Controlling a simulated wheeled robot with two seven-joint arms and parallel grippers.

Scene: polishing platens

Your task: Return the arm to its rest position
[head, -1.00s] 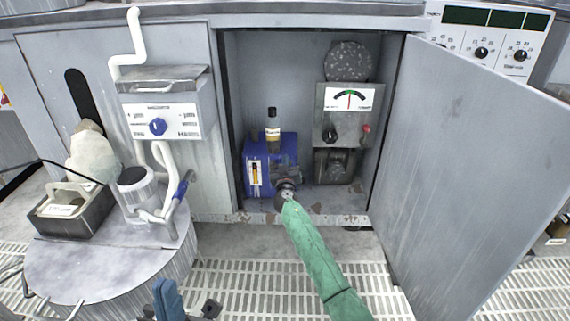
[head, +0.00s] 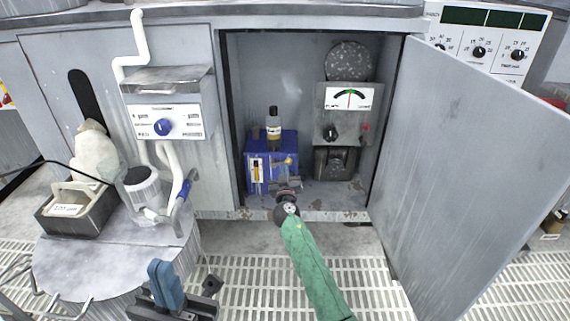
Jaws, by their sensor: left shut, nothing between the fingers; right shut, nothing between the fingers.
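My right arm, in a green sleeve, reaches up from the bottom middle of the head view. Its gripper (head: 287,187) is shut and empty at the open cabinet's lower front edge. It overlaps the lower front of a blue unit (head: 262,150) in the picture, and I cannot tell whether they touch. A small bottle with a dark cap (head: 273,124) stands upright at the blue unit.
The cabinet door (head: 460,165) stands wide open to the right. A grey gauge box (head: 325,118) is inside the cabinet. A round drum (head: 60,262) at left bears a black tray (head: 82,217) and a white canister (head: 141,192). The grated floor (head: 255,285) shows in front.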

